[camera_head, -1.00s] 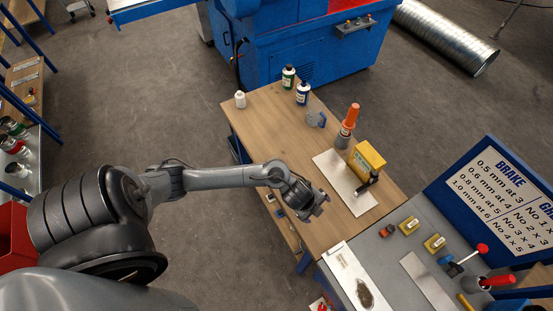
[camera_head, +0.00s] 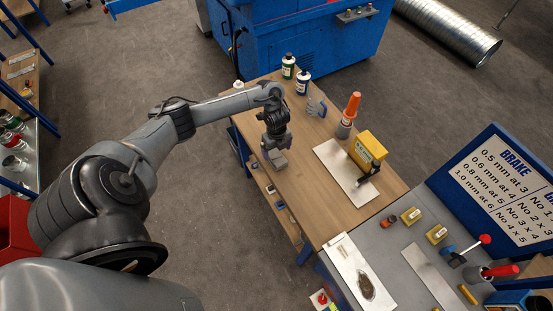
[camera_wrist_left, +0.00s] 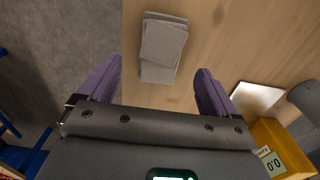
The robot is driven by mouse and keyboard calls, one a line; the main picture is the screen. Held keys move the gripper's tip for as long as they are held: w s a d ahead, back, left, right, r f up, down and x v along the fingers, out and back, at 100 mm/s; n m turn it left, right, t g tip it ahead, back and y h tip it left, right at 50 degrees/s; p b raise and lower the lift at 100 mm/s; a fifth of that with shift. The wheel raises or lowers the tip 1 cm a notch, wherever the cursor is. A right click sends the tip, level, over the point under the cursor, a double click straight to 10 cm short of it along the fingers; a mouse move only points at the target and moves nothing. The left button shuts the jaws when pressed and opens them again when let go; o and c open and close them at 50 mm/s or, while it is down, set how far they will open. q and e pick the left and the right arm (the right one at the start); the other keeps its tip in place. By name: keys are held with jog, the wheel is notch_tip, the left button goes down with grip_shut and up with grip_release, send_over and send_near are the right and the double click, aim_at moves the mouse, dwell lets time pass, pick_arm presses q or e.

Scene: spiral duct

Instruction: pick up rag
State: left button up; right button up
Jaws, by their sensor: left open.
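The rag (camera_head: 278,160) is a grey folded cloth lying flat on the wooden table near its left edge. In the left wrist view the rag (camera_wrist_left: 163,42) shows as a few stacked grey layers, beyond and between the fingers. My left gripper (camera_head: 276,145) points down close above the rag, partly covering it in the head view. Its two purple fingers are spread apart with nothing between them, so it is open. I cannot tell the exact height above the cloth. My right gripper is not in view.
The wooden table (camera_head: 310,205) also holds several bottles at the back, an orange-topped tube (camera_head: 349,115), a yellow box (camera_head: 367,148) and a metal plate (camera_head: 340,170). A grey workbench (camera_head: 395,255) adjoins at the front right. The table's left edge is close to the rag.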

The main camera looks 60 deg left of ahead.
aim_at(276, 156)
pick_arm(q)
jog(key=shift+f, duration=2.75)
jog(key=shift+c, duration=0.3)
jog(key=shift+a, duration=0.1)
jog(key=c, duration=1.1)
jog(key=shift+o, duration=0.2)
jog(key=shift+r, duration=0.15)
jog(key=shift+r, duration=0.4)
jog(key=r, duration=0.3)
jog(key=shift+w+d+r, duration=0.1)
jog(key=shift+d+r, duration=0.1)
jog(key=shift+r, duration=0.05)
jog(key=w+d+r+p, duration=0.3)
jog(key=d+r, duration=0.3)
jog(key=d, duration=0.4)
jog(key=shift+w+d+r+p, duration=0.25)
jog(key=shift+w+d+p, duration=0.1)
jog(key=shift+w, duration=0.1)
